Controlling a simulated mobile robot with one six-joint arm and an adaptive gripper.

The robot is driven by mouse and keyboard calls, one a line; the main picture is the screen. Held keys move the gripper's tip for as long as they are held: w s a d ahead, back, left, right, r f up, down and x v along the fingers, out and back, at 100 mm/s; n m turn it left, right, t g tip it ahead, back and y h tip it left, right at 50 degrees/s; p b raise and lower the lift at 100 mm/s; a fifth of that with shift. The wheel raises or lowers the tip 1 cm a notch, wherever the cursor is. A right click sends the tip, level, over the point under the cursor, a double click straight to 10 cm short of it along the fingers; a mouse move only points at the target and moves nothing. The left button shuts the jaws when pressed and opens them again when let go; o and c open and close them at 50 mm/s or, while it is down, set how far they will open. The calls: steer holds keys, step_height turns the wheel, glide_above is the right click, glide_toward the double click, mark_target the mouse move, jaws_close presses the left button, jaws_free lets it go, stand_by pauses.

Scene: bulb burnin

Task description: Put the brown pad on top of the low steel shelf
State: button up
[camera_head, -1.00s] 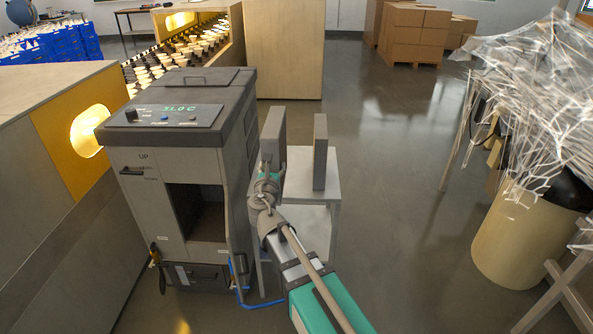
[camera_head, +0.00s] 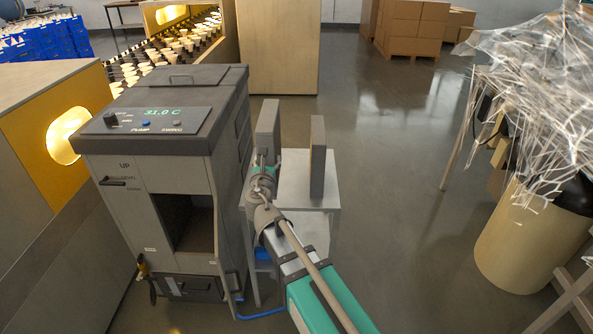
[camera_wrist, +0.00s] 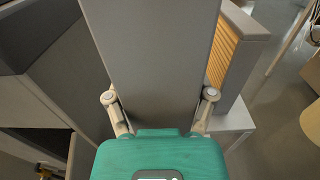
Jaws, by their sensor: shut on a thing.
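My gripper (camera_head: 263,168) is shut on a flat grey-brown pad (camera_head: 267,128), held upright on edge. In the wrist view the held pad (camera_wrist: 150,60) rises between my two fingers, its broad face toward the camera. The low steel shelf (camera_head: 291,183) is a light grey stand; the held pad is over or just beside its left part. My gripper hides the pad's lower end, so I cannot tell whether it touches the shelf. A second slab (camera_head: 318,157) stands upright on the shelf to the right, apart from the held pad. Its orange pleated side (camera_wrist: 226,62) shows in the wrist view.
A grey cabinet (camera_head: 165,128) with a lit display and an open front bay stands close on the left. A blue hose (camera_head: 262,312) lies near its foot. A wrapped heap (camera_head: 535,100) and a tan bin (camera_head: 520,248) are at right. Floor right of the shelf is clear.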

steer(key=shift+w+a, duration=0.15)
steer(key=shift+w, duration=0.2)
steer(key=w+f+b, duration=0.1)
steer(key=w, duration=0.2)
steer(key=w+a+f+b, duration=0.1)
steer(key=w, duration=0.1)
steer(key=w+f+b, duration=0.2)
steer(key=w, duration=0.1)
steer(key=shift+w+a, duration=0.3)
steer(key=shift+a, duration=0.1)
steer(key=w+f+b, duration=0.4)
steer(key=f+b, duration=0.1)
steer(key=shift+w+a, duration=0.2)
steer(key=shift+a, duration=0.25)
